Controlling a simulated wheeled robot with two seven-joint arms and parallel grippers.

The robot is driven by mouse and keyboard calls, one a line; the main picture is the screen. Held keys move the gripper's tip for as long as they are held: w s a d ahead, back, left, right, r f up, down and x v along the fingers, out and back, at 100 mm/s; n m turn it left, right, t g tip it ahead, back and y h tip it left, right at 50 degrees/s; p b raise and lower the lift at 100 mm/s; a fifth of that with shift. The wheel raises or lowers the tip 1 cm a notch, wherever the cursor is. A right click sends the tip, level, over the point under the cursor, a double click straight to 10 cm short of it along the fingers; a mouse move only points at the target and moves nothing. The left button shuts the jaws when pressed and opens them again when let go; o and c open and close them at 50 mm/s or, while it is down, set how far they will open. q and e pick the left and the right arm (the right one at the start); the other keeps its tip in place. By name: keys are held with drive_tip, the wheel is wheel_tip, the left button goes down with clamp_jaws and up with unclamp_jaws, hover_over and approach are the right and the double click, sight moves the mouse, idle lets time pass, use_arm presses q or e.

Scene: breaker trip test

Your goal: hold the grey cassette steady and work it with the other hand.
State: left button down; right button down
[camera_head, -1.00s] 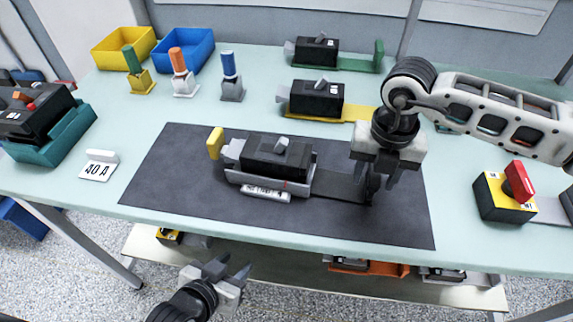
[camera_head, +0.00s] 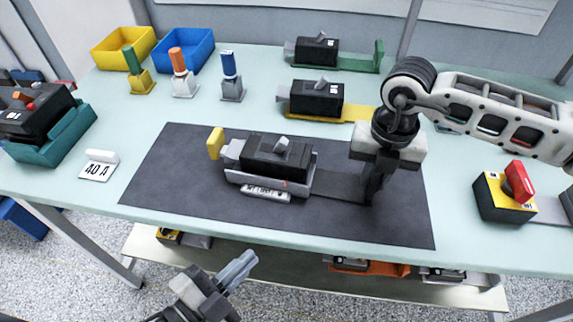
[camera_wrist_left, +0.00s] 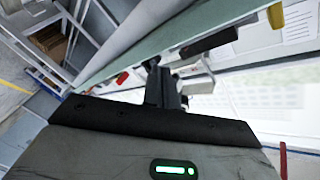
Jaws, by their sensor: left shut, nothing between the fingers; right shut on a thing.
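The grey cassette (camera_head: 238,177) lies on the dark mat (camera_head: 185,185) and carries a black breaker (camera_head: 270,160) with a small grey lever on top. A yellow tab (camera_head: 215,143) stands at its left end, and a flat dark strip (camera_head: 338,185) runs out from its right end. My right gripper (camera_head: 373,190) is shut on the far right part of that strip; its fingertips are partly hidden. My left gripper (camera_head: 243,266) is shut and empty, in front of the table's near edge and below the cassette in the picture. Its fingers also show in the left wrist view (camera_wrist_left: 165,90).
A 40 A card (camera_head: 98,170) and a teal holder with a breaker (camera_head: 50,150) are at the left. Yellow (camera_head: 122,50) and blue (camera_head: 183,52) bins, coloured handles and two more cassettes stand behind. A red switch on a yellow box (camera_head: 505,198) is at the right.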

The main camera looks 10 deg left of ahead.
use_arm(q)
drive_tip(key=w+d+r+m+g+h, duration=0.4)
drive_tip(key=d+r+m+g+h, duration=0.75)
drive_tip(key=m, duration=0.85)
drive_tip(key=m+g+y, duration=0.5)
drive_tip(key=m+y, duration=1.1)
drive_tip(key=m, duration=0.4)
hover_over(282, 163)
drive_tip(key=a, duration=0.2)
drive_tip(key=shift+w+r, duration=0.35)
drive_tip(key=w+a+r+n+t+y, duration=0.1)
drive_tip(key=w+a+r+t+y, duration=0.2)
drive_tip(key=a, duration=0.6)
drive_tip(key=shift+g+y, duration=0.65)
drive_tip(key=shift+w+a+f, duration=0.1)
drive_tip(key=shift+a+f, duration=0.05)
drive_tip(key=shift+f, duration=2.1)
drive_tip(key=shift+a+f, duration=0.1)
drive_tip(key=shift+f, duration=2.1)
